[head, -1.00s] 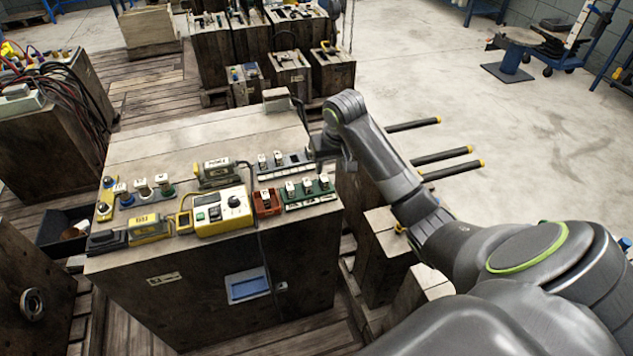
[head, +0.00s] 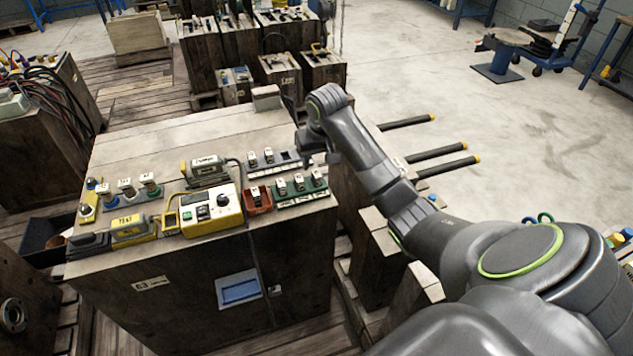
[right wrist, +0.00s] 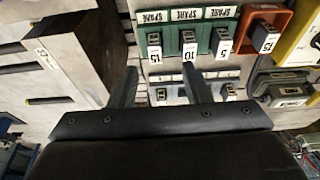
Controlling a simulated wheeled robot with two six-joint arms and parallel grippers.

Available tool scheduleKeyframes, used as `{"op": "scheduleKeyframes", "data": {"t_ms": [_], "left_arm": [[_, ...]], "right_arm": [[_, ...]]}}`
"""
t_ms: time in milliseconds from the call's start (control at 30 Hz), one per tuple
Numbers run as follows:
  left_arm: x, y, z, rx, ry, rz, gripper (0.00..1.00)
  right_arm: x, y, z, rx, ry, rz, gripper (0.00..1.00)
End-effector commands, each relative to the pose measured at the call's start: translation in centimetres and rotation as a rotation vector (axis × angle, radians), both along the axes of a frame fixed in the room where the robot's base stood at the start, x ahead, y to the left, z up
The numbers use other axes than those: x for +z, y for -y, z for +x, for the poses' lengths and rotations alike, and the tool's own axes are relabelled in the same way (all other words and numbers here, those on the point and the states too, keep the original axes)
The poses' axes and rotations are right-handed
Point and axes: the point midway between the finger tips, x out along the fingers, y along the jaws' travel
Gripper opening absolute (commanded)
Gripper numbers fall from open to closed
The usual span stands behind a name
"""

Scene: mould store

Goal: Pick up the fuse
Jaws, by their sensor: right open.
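Several fuses with white number labels stand on the wooden cabinet top. In the right wrist view, fuses labelled 15 (right wrist: 155,52), 10 (right wrist: 189,50) and 5 (right wrist: 223,46) sit in a green rack (right wrist: 150,22) marked SPARE. The green rack shows in the head view (head: 300,197). A fuse labelled 13 (right wrist: 266,38) sits in a red holder (head: 259,205). A grey rack (head: 284,166) behind holds more fuses (head: 268,156). My right gripper (right wrist: 160,84) is open and empty, above the cabinet near the grey rack. My left gripper is out of view.
A yellow-and-white meter (head: 212,210), a grey-yellow tool (head: 204,170) and a yellow device (head: 130,228) stand left of the racks. The cabinet top (head: 180,135) is bare toward the back. Other wooden crates stand behind.

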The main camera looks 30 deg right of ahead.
Motion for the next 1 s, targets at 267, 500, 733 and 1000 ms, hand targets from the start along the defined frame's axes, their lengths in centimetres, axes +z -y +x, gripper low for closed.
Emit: {"op": "scheduleKeyframes", "data": {"t_ms": [267,500,733,1000], "left_arm": [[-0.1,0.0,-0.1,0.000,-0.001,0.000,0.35],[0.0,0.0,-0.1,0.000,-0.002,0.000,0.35],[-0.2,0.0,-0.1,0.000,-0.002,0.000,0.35],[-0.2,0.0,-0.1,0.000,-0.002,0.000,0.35]], "right_arm": [[-2.2,0.2,0.6,-0.001,0.000,0.000,0.44],[-5.0,1.2,1.5,-0.001,-0.003,0.000,0.44],[-6.9,1.3,2.0,0.000,0.000,-0.001,0.44],[-6.8,1.3,2.0,0.000,0.001,-0.001,0.34]]}}
